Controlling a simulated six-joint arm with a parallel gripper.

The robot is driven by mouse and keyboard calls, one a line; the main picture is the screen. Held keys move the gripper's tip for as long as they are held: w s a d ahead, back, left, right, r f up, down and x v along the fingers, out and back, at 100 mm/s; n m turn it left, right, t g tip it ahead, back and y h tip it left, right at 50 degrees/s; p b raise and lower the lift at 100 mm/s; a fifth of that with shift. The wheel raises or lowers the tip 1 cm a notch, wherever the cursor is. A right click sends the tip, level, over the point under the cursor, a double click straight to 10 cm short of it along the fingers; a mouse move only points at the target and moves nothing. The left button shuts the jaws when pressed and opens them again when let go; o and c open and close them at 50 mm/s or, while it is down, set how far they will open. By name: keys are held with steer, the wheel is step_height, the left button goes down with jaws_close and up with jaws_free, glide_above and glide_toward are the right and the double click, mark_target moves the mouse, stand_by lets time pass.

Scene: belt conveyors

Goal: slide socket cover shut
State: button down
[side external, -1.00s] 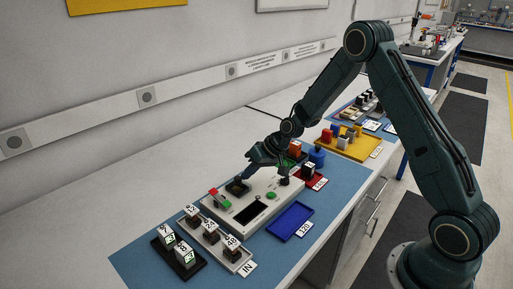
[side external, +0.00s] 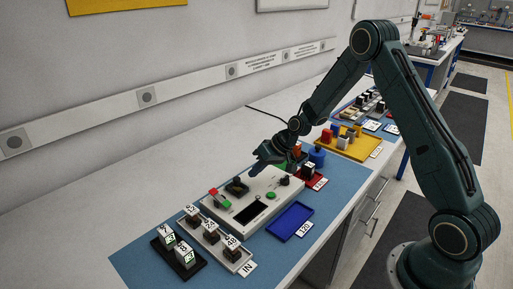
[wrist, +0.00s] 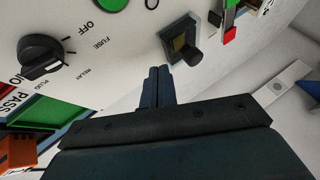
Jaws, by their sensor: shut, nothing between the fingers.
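The socket (wrist: 170,38) is a dark square frame on the pale panel, with a brownish-gold part showing inside and a black knob (wrist: 188,56) at its lower right. I cannot tell how far its cover is slid. In the side view the socket (side external: 237,187) sits near the panel's back left part, small and dark. My gripper (wrist: 158,72) has its two fingers together with nothing between them. The fingertips are just beside the knob in the wrist view, seemingly apart from it. In the side view my gripper (side external: 254,175) hangs above the panel, right of the socket.
A blue tray (side external: 291,221) lies in front. Number-marked blocks stand in trays at the left; a yellow tray (side external: 345,145) is farther right.

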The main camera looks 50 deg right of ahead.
steer(key=v, duration=1)
steer(key=shift+d, duration=0.4)
steer(key=s+a+r+n+h, duration=0.25)
steer(key=s+a+r, duration=0.55)
steer(key=s+r, duration=0.45)
steer(key=s+a+r+h, duration=0.1)
steer(key=s+r, duration=0.1)
steer(key=s, duration=0.6)
steer(key=s+a+r+h, duration=0.1)
steer(key=s+r, duration=0.1)
steer(key=s, duration=0.6)
steer(key=shift+s+r+m, duration=0.35)
steer(key=shift+s, duration=0.05)
steer(key=shift+a, duration=0.1)
